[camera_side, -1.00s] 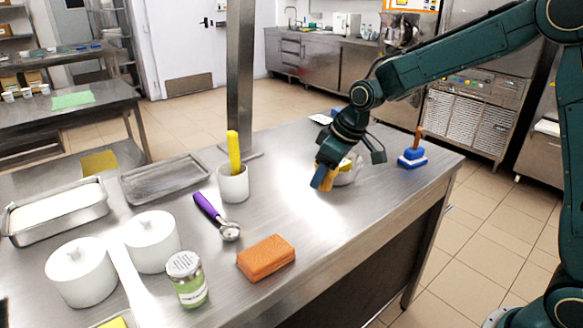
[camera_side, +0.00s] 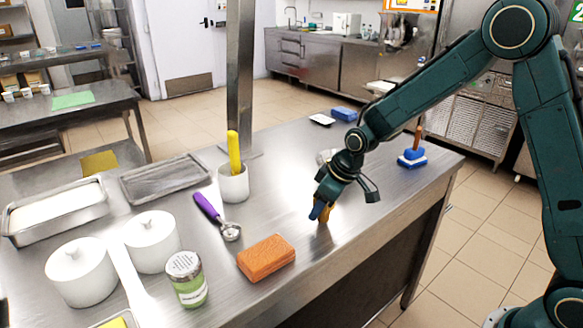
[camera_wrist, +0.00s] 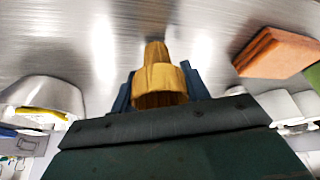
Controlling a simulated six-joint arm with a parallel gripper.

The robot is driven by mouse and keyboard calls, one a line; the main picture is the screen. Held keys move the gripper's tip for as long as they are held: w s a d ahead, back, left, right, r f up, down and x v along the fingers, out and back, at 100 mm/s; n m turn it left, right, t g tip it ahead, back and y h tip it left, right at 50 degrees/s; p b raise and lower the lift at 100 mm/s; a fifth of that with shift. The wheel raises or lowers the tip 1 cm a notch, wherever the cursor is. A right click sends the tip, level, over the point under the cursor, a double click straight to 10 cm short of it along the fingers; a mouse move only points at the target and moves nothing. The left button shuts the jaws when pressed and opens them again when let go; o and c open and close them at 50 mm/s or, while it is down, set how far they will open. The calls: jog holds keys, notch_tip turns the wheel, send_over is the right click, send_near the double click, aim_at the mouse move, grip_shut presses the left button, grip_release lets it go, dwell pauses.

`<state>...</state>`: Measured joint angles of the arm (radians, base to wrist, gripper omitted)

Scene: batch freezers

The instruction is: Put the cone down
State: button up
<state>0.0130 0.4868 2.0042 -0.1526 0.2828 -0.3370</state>
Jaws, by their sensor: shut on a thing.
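The cone (camera_wrist: 157,76) is tan-yellow with a wider cup-shaped end. In the wrist view it sits between the blue fingers of my gripper (camera_wrist: 158,92), its narrow end pointing away from the camera. In the side view my gripper (camera_side: 320,212) is shut on the cone (camera_side: 325,214), low over the steel table and right of the orange block. Most of the cone is hidden there by the fingers. I cannot tell whether its tip touches the table.
The orange block (camera_side: 266,258) lies front left of my gripper, with a purple-handled scoop (camera_side: 217,217) beyond it. A white cup (camera_side: 233,184) holds a yellow stick. Bare steel surrounds my gripper.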

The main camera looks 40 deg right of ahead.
jog(key=shift+f, duration=0.3)
jog(key=shift+f, duration=0.15)
jog(key=o, duration=0.9)
jog(key=shift+v, duration=6.15)
jog(key=shift+s, duration=0.1)
